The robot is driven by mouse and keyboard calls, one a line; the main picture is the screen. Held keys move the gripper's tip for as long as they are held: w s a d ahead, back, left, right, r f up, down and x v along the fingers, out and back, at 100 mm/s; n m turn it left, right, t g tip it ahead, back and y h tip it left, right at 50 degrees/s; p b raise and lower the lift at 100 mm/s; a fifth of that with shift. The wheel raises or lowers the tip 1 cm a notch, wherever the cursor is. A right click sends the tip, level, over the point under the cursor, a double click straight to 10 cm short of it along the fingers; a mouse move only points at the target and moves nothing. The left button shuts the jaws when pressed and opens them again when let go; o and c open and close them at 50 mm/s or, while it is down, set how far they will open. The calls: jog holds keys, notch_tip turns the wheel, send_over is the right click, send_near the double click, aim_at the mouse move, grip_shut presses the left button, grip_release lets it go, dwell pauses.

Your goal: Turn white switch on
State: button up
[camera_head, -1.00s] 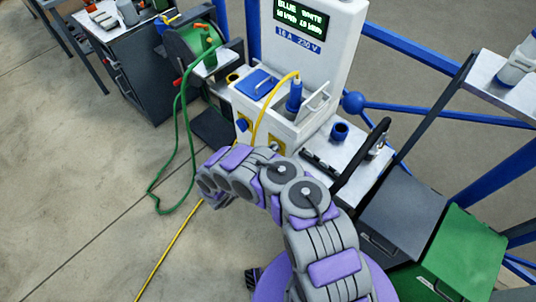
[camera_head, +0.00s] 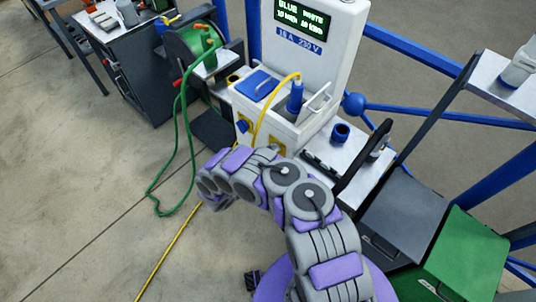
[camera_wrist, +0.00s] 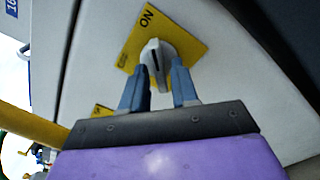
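The white switch (camera_wrist: 157,57) is a pale rotary knob on a yellow plate (camera_wrist: 190,38) in the wrist view. Its narrow grip is slightly tilted, and the word ON is printed above it. My gripper (camera_wrist: 160,72) has one blue-grey finger on each side of the knob. The fingers stand apart, and I see no clear squeeze on the grip. In the head view, the white power box (camera_head: 262,126) carries yellow plates on its front, partly behind my arm. The knob and fingertips cannot be made out there.
A blue plug (camera_head: 295,98) with a yellow cable sits in the box's tray, beside a blue lid (camera_head: 257,84). A green hose (camera_head: 187,140) hangs at the left. Dark and green bins (camera_head: 466,256) stand at the right. The floor at the left is mostly clear.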

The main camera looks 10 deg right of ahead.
jog(key=shift+o, duration=0.7)
jog(key=p+v, duration=0.3)
jog(key=v, duration=1.4)
jog(key=shift+s+a, duration=0.1)
